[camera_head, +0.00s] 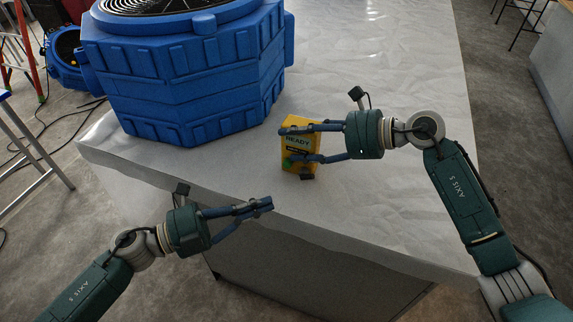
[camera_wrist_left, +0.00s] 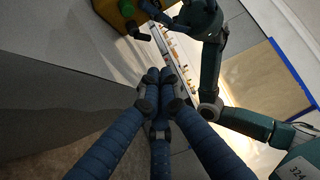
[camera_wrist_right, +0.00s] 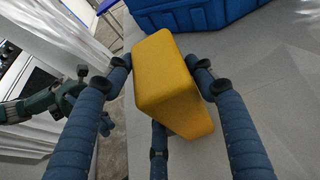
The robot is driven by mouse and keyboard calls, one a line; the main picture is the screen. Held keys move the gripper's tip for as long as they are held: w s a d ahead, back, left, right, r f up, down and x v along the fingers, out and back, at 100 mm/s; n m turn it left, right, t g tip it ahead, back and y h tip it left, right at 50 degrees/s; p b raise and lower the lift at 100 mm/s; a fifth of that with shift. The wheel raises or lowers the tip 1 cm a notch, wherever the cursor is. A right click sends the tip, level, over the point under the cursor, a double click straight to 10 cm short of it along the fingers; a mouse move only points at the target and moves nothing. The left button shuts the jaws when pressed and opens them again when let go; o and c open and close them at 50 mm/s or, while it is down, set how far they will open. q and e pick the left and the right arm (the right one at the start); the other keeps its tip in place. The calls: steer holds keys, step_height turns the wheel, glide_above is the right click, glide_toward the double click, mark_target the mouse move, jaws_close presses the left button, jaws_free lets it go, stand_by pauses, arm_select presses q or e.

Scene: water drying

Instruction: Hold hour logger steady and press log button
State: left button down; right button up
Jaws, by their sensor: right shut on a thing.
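The yellow hour logger (camera_head: 299,143) stands on the covered worktop near its front edge, with a dark display reading READY. A green part shows low on its face and a dark knob (camera_head: 306,177) near its bottom. My right gripper (camera_head: 288,146) is shut on the logger from the right, with fingers on its sides; the right wrist view shows its plain yellow back (camera_wrist_right: 168,80) between them. My left gripper (camera_head: 265,203) is shut and empty, in front of and lower left of the logger, apart from it. The left wrist view shows its fingertips (camera_wrist_left: 160,78) together and the logger (camera_wrist_left: 107,12) at the top.
A large blue drying fan (camera_head: 190,85) stands on the worktop behind and left of the logger. The worktop (camera_head: 400,190) is clear to the right. A second blue fan (camera_head: 65,60), cables and ladder legs are on the floor at left.

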mark_target(288, 164)
arm_select(q)
steer(key=shift+w+d, duration=0.45)
steer(key=shift+w, duration=0.95)
steer(key=shift+w+d, duration=0.5)
steer(key=shift+w, duration=0.9)
steer(key=shift+w+d, duration=0.45)
steer(key=shift+w, duration=0.95)
steer(key=shift+w+d, duration=0.15)
steer(key=shift+w, duration=0.25)
steer(key=shift+w+d+r, duration=0.1)
steer(key=shift+w, duration=0.25)
steer(key=shift+s+f, duration=0.35)
steer(key=shift+s, duration=0.05)
steer(key=shift+s+a+r, duration=0.1)
steer(key=shift+s+a, duration=0.1)
steer(key=shift+a, duration=0.05)
steer(key=shift+s, duration=0.1)
